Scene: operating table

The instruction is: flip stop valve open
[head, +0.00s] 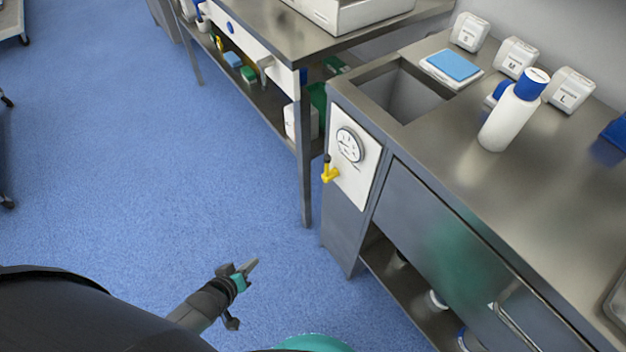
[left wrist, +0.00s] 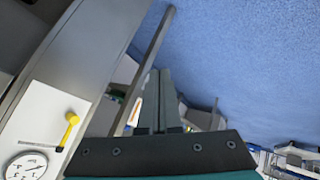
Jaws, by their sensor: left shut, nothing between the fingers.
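The stop valve has a yellow handle (head: 329,174) on a white panel (head: 357,160) at the end of the steel counter, below a round dial gauge (head: 350,145). In the left wrist view the yellow handle (left wrist: 69,129) is at the left, with the gauge (left wrist: 27,166) below it at the corner. My left gripper (head: 251,265) is low over the floor, left of the valve and nearer to me, apart from it. Its fingers (left wrist: 158,100) are together and empty. My right gripper is in neither view.
The steel counter (head: 440,140) holds a white bottle (head: 508,118) with a blue cap, small white boxes and a sink opening (head: 397,95). A second steel table (head: 300,45) stands behind it, one leg close to the valve panel. Blue floor (head: 150,150) at the left is clear.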

